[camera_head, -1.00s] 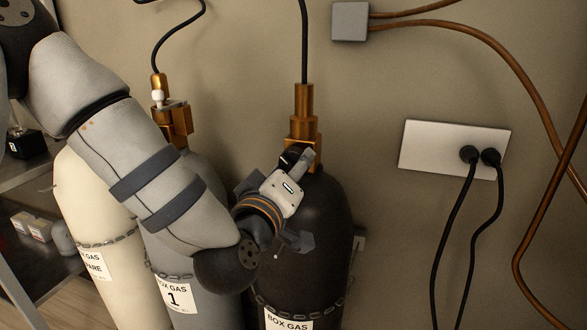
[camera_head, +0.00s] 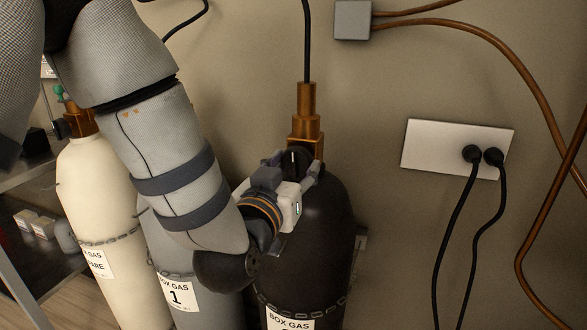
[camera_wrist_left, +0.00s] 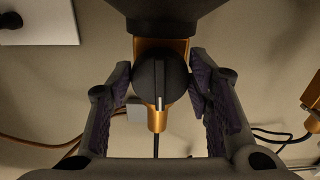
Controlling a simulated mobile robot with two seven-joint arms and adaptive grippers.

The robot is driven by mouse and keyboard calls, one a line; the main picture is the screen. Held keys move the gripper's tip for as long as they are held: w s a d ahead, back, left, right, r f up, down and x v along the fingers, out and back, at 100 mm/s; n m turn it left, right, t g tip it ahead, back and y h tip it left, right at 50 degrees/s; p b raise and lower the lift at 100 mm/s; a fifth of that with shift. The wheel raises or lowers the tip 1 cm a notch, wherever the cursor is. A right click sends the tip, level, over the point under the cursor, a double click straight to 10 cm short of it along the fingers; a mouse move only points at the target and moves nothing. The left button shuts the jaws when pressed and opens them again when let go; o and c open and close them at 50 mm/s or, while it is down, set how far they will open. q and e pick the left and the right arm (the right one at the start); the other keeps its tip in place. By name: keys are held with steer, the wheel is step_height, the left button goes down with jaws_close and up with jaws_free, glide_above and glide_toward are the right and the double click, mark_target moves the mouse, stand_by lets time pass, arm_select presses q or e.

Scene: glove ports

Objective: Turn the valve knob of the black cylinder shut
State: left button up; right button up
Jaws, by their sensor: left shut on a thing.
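The black cylinder (camera_head: 326,232) stands upright against the wall, with a brass valve (camera_head: 305,125) on top. Its round black valve knob (camera_head: 294,157) faces me, partly hidden by my gripper. My left gripper (camera_head: 295,164) is at the knob, with one finger on each side. In the left wrist view the knob (camera_wrist_left: 161,80) sits between the two finger pads (camera_wrist_left: 160,86), which are shut on it. A white line on the knob runs down the picture there, towards the brass stem (camera_wrist_left: 157,120). My right gripper is in neither view.
A grey cylinder (camera_head: 176,258) marked 1 and a cream cylinder (camera_head: 97,195) stand to the left, partly behind my left arm. A chain (camera_head: 125,238) runs across the cylinders. A wall socket with two plugs (camera_head: 435,148) and copper pipes (camera_head: 500,70) are on the right.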

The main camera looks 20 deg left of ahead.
arm_select(q)
steer(key=shift+w+r+m, duration=0.1)
steer(key=shift+r+m, duration=0.2)
steer(key=shift+m, duration=0.1)
steer(key=o, duration=0.9)
steer(key=shift+o, duration=1.1)
steer(key=shift+f, duration=0.2)
step_height(320, 180, up, 10)
steer(key=shift+r, duration=0.1)
